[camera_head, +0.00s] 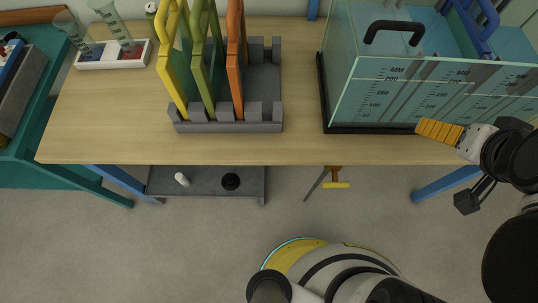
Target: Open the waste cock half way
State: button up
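What looks like the waste cock (335,177) hangs below the front edge of the table. It has a small orange-brown body and a short yellow lever lying crosswise. A thin grey rod or pipe slants down to its left. My gripper (430,130) is at the right, at the front of the glass flume tank (440,95), above and to the right of the cock and apart from it. Its ribbed orange finger points left. The fingers overlap in this view, so the gap between them is hidden. I see nothing held in it.
The wooden table (100,125) carries a grey rack (225,127) with yellow, green and orange gates. Measuring cylinders stand in a white tray (110,55) at the back left. A low grey shelf (205,183) and blue table legs (440,184) flank the floor space around the cock.

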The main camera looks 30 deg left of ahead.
aim_at(335, 184)
jog(key=k+j+u, duration=0.25)
jog(key=u, duration=0.15)
jog(key=k+l, duration=0.75)
jog(key=k, duration=0.3)
jog(key=k+l, duration=0.35)
jog(key=k, duration=0.15)
